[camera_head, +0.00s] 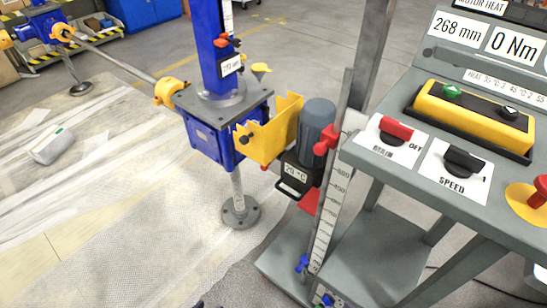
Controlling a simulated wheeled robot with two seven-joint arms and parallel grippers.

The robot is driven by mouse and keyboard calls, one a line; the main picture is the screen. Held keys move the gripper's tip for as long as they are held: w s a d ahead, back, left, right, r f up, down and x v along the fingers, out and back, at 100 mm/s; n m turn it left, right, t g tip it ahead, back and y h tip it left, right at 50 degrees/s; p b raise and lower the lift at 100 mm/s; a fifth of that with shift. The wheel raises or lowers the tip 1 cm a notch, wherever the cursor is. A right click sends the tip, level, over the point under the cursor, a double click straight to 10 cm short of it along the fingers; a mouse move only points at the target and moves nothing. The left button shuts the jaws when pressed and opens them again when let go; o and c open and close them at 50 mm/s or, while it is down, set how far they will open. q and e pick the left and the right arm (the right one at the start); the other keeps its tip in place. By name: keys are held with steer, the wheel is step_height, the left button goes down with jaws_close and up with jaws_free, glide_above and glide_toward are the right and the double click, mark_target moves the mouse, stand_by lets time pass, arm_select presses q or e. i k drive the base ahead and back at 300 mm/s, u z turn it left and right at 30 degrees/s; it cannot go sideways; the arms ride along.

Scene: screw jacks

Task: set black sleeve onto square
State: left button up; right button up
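I cannot pick out a black sleeve or a square with certainty. The blue screw jack (214,128) stands left of centre, with a blue upright tube (212,45) above it and a screw ending in a round grey flange (240,212) below. A yellow guard (270,135) sits on its right side, beside a grey motor (316,125). A black box (296,173) with a "20 °C" display and a handle is under the motor. No gripper of mine is recognisable in the head view.
A grey control stand (440,185) fills the right, with a red switch (396,128), a black SPEED knob (463,160) and a yellow pendant (473,115). A ruler post (328,215) stands before it. A shaft (112,58) runs to another jack at far left. Plastic sheeting (130,215) covers the floor.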

mark_target(264, 169)
steer(key=z, duration=0.55)
steer(key=k, duration=1.3)
steer(key=u, duration=0.15)
steer(key=i, duration=0.7)
steer(key=u, duration=0.35)
steer(key=i, duration=1.05)
steer(key=z, duration=0.55)
